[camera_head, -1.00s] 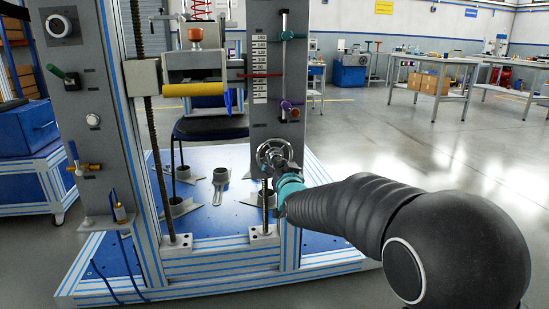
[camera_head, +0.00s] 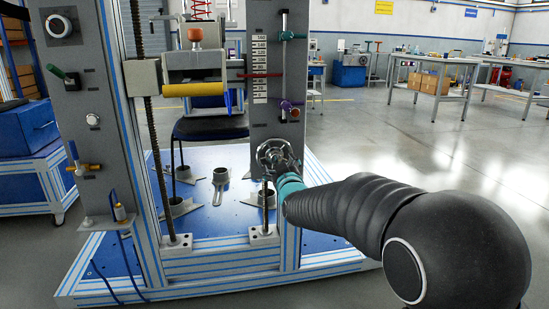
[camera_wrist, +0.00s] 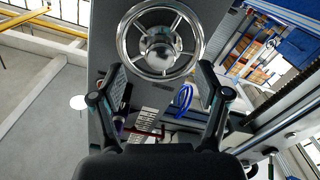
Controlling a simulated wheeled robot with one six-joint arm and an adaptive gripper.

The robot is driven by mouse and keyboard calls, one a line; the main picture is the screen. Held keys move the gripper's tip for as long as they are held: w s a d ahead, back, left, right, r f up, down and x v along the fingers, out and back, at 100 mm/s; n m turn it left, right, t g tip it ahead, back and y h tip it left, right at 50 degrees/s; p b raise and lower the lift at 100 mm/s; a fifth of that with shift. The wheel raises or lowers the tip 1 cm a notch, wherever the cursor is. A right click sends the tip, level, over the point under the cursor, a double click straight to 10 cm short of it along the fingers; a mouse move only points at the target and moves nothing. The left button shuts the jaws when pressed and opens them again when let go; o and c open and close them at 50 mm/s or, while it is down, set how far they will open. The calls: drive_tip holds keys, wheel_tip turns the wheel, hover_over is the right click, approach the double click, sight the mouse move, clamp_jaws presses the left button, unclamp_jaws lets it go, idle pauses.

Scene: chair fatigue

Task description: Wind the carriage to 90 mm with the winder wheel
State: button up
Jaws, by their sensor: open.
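The winder wheel (camera_head: 274,153) is a chrome spoked handwheel low on the grey right-hand panel. It fills the top middle of the wrist view (camera_wrist: 160,46). My gripper (camera_wrist: 161,82) is open, its two dark fingers apart, below the wheel's centre in that picture; I cannot tell whether they touch the rim. In the head view, my wrist partly covers the gripper beside the wheel.
A teal-knobbed rod (camera_head: 287,36) and a purple knob (camera_head: 286,106) sit on the panel above the wheel. A black chair seat (camera_head: 210,127) stands behind. The left panel (camera_head: 75,100) carries a green lever and a valve.

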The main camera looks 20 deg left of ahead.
sight(277, 159)
drive_tip(key=n, duration=0.5)
drive_tip(key=shift+n, duration=0.4)
drive_tip(key=shift+p+x, duration=0.5)
drive_tip(key=shift+x, duration=2.2)
drive_tip(key=shift+o, duration=0.8)
drive_tip(key=shift+r, duration=0.1)
drive_tip(key=c, duration=0.6)
drive_tip(key=shift+c, duration=0.2)
